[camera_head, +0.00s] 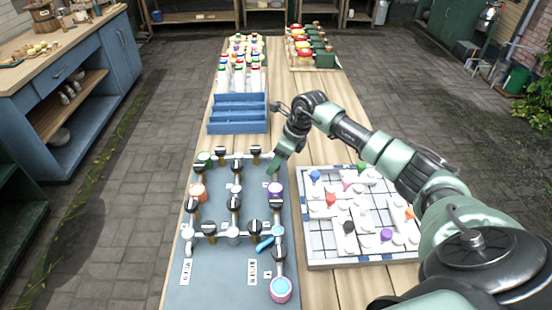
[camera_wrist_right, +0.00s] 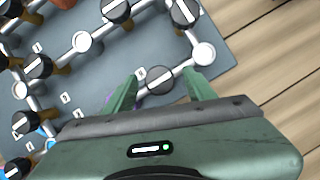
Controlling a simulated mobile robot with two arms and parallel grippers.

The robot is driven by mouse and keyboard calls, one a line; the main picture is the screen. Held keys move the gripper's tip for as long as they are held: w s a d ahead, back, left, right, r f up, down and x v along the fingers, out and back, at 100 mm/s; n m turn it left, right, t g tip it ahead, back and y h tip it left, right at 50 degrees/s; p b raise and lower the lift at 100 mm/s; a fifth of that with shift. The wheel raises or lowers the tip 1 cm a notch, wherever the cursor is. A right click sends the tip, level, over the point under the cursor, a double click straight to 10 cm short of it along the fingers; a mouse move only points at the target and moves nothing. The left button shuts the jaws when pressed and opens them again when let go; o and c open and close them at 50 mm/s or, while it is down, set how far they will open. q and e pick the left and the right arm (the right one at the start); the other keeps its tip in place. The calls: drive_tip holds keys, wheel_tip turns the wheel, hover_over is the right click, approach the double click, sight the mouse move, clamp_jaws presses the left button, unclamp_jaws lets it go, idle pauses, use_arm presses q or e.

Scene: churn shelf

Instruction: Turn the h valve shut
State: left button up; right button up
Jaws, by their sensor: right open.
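A grey-blue valve board (camera_head: 215,270) carries white pipes and several black knobs with white bars. The letters on its small tags are too small to read, so I cannot tell which knob is h. Whether the fingers touch the knob is not clear. My left gripper is not in view.
A white tiled tray (camera_head: 325,253) with coloured pieces lies right of the board. A blue rack (camera_head: 238,118) stands behind the board, with bottles (camera_head: 240,78) beyond it. Bare wooden table (camera_head: 345,140) lies behind the tray.

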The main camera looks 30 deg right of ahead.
clamp_jaws()
